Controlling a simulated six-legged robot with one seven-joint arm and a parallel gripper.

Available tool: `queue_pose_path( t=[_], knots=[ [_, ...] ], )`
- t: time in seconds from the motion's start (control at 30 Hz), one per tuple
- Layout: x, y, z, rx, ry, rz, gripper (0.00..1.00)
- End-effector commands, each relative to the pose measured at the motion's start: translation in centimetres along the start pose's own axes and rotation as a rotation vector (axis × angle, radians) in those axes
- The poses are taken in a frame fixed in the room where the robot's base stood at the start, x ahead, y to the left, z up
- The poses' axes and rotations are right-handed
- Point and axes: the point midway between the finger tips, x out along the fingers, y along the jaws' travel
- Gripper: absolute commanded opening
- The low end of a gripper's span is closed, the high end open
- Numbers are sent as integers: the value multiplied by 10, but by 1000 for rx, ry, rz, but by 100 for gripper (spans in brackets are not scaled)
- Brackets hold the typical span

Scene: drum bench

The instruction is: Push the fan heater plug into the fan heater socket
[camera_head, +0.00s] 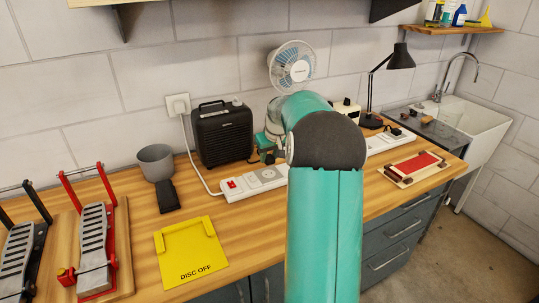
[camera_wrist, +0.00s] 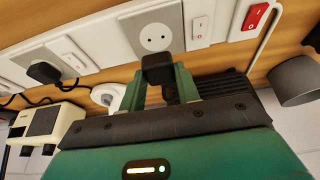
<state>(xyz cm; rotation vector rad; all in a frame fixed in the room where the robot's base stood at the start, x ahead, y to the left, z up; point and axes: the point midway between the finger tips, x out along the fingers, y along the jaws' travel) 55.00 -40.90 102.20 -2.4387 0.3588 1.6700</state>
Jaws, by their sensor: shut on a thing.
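My gripper (camera_wrist: 160,88) is shut on a black plug (camera_wrist: 157,67), held between its green fingers in the wrist view. The plug lies just below the two holes of a round socket in a grey square plate (camera_wrist: 156,36). Those holes are uncovered; I cannot tell whether the plug touches the plate. In the head view, my gripper (camera_head: 267,147) is partly hidden by my arm, just behind the white power strip (camera_head: 238,194). The black fan heater (camera_head: 222,136) stands to its left. I cannot read a label on the socket.
The strip has a red switch (camera_wrist: 255,16). Another black plug (camera_wrist: 45,73) sits further left in the wrist view. A desk fan (camera_head: 292,66), black lamp (camera_head: 400,57) and grey cup (camera_head: 156,162) stand on the bench. A yellow plate (camera_head: 190,252) lies in front.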

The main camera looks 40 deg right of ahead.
Motion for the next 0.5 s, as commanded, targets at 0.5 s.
queue_pose_path(
  t=[0.5],
  knots=[
    [10, 0, 4, 0, 1, 0, 9]
  ],
)
